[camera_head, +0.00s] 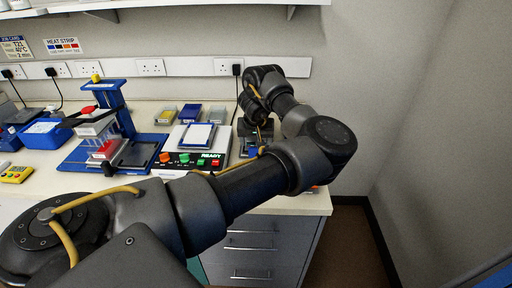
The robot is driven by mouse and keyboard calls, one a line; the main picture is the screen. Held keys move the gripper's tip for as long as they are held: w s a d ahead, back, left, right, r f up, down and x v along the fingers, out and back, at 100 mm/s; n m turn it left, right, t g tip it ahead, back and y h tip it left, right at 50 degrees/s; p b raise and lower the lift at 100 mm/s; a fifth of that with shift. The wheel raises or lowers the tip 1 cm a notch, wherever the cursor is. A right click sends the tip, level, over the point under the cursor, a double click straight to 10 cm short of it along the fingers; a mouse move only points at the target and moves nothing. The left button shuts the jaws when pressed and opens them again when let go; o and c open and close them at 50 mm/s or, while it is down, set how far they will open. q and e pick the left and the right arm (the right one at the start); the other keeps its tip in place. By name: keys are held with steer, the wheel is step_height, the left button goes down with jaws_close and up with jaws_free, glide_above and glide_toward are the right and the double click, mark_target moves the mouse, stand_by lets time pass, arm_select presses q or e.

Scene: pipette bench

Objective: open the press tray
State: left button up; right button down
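A blue upright stand (115,103) on a blue base (75,160) stands left of centre. It carries a light block with a red top (88,110), a red-topped piece (104,149) lower down and a dark flat plate (136,154). I cannot tell for certain which part is the press tray. My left arm crosses the front and bends back over the bench. My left gripper (257,138) points down right of the READY box, beside a small blue item (246,148). Its fingers are small and dark, so their opening is unclear. My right gripper is not in view.
A white box marked READY (210,157) has coloured buttons and a blue-framed pad on top. Small blue boxes (190,113) stand behind it. A blue bin (42,133) and yellow device (16,174) are at left. Drawers (253,240) stand below; a wall closes the right.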

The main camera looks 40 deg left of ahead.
arm_select(q)
steer(key=shift+b+x, duration=0.3)
steer(key=shift+x, duration=2.25)
steer(key=shift+a, duration=0.1)
